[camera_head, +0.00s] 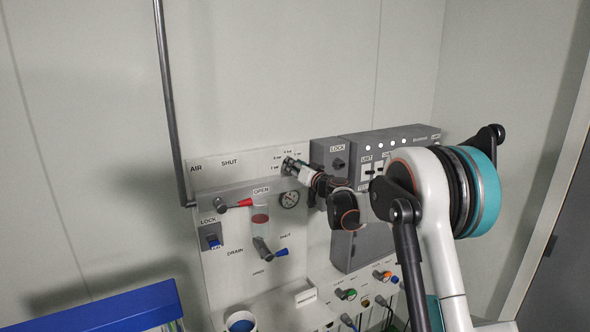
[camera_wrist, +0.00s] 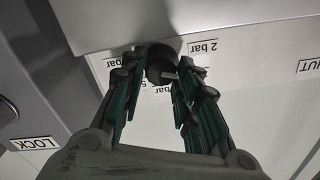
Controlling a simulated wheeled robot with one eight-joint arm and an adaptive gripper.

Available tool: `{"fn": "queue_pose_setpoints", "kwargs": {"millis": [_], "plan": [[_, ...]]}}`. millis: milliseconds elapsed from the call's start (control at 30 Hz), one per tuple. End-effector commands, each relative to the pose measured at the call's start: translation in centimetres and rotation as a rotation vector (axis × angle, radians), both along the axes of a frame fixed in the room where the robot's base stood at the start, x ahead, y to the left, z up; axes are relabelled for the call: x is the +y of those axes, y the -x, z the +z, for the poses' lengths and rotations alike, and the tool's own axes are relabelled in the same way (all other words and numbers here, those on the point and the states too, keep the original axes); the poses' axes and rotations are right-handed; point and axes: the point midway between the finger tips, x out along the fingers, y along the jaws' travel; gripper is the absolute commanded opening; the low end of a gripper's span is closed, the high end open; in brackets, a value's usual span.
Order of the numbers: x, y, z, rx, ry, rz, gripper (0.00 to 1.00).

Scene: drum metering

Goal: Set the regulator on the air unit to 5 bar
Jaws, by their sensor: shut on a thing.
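The regulator is a dark round knob (camera_wrist: 161,66) on the white air unit panel (camera_head: 213,272), below a grey housing edge in the wrist view. My gripper (camera_wrist: 162,62) has its two green-black fingers on either side of the knob and is shut on it. A small pale mark shows on the knob's lower right. In the head view my gripper (camera_head: 298,168) hides most of the knob. A round gauge (camera_head: 289,199) sits below; its reading is too small to tell.
A grey control box (camera_head: 408,138) stands at the right. A blue-topped bin (camera_head: 125,306) and a cup (camera_head: 241,322) are below.

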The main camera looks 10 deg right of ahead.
Motion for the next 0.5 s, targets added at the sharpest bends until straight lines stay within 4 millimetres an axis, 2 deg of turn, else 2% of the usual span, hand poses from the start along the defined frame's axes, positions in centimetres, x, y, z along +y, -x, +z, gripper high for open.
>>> {"fn": "queue_pose_setpoints", "kwargs": {"millis": [133,167,233,500], "plan": [[-0.01,0.0,0.05,0.0,0.001,0.0,0.05],[-0.01,0.0,0.05,0.0,0.001,0.0,0.34],[-0.01,0.0,0.05,-0.001,0.002,0.0,0.48],[-0.01,0.0,0.02,-0.001,0.003,0.0,0.48]]}}
